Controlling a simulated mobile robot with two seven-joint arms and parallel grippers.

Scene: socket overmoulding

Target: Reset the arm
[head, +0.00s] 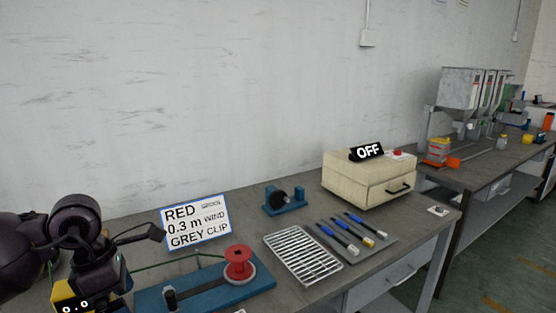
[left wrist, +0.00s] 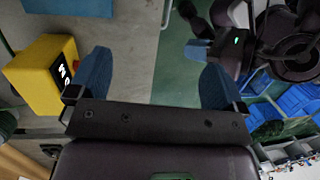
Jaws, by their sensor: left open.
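My left arm (head: 85,245) comes in at the lower left of the head view, over the near end of the bench; its fingertips cannot be made out there. In the left wrist view my left gripper (left wrist: 155,78) is open, its two blue fingers wide apart. Nothing is between them; the bench edge and green floor show beyond. A yellow box with a black display (left wrist: 40,75) is left of the fingers, and it also shows by the arm in the head view (head: 70,300). Another dark arm of mine is at the upper right of the wrist view, its jaw state unclear.
The bench holds a blue winding base (head: 215,292) with a red spool (head: 238,262), a sign (head: 197,222), a wire rack (head: 303,254), several blue-handled tools (head: 345,238) and a cream box (head: 370,180) marked OFF. Blue bins (left wrist: 275,95) show at the right of the wrist view.

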